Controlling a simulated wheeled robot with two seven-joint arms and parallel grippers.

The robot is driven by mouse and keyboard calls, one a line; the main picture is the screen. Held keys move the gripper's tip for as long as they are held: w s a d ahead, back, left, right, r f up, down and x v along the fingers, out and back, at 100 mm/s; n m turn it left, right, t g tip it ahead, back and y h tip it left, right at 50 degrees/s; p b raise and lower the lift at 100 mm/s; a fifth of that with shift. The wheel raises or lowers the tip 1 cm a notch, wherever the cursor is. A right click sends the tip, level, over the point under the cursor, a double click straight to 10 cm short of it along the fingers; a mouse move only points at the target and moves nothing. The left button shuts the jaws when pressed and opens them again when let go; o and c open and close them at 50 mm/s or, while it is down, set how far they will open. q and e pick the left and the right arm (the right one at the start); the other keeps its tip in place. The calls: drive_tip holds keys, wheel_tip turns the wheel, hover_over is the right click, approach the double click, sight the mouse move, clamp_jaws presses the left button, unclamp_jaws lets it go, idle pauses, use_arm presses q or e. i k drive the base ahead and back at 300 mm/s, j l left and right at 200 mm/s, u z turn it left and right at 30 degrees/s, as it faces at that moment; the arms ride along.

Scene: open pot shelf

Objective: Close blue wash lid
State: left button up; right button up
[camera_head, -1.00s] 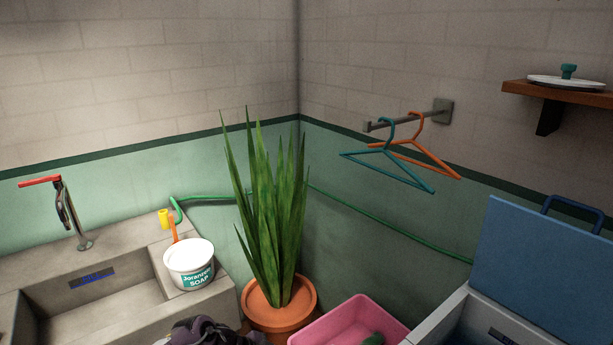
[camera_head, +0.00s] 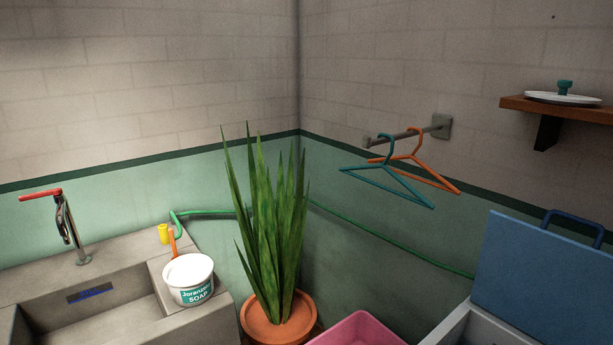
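The blue wash lid (camera_head: 545,282) stands raised and tilted back at the lower right, with a dark blue handle (camera_head: 575,222) on its upper edge. Below it is the pale washer body (camera_head: 459,326), cut off by the bottom of the picture, with its top open. Neither of my grippers is in view.
A pink tub (camera_head: 358,331) and a potted plant (camera_head: 278,322) stand left of the washer. A concrete sink (camera_head: 110,287) with a soap bucket (camera_head: 188,281) is at left. Hangers (camera_head: 388,184) hang from a wall bar. A wooden shelf (camera_head: 563,110) holds a white pot lid (camera_head: 562,98).

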sight(556, 289)
drive_tip(key=l+z, duration=0.1)
drive_tip(key=z, duration=0.3)
drive_tip(key=l+z, duration=0.1)
drive_tip(key=z, duration=0.75)
drive_tip(key=i+l, duration=0.05)
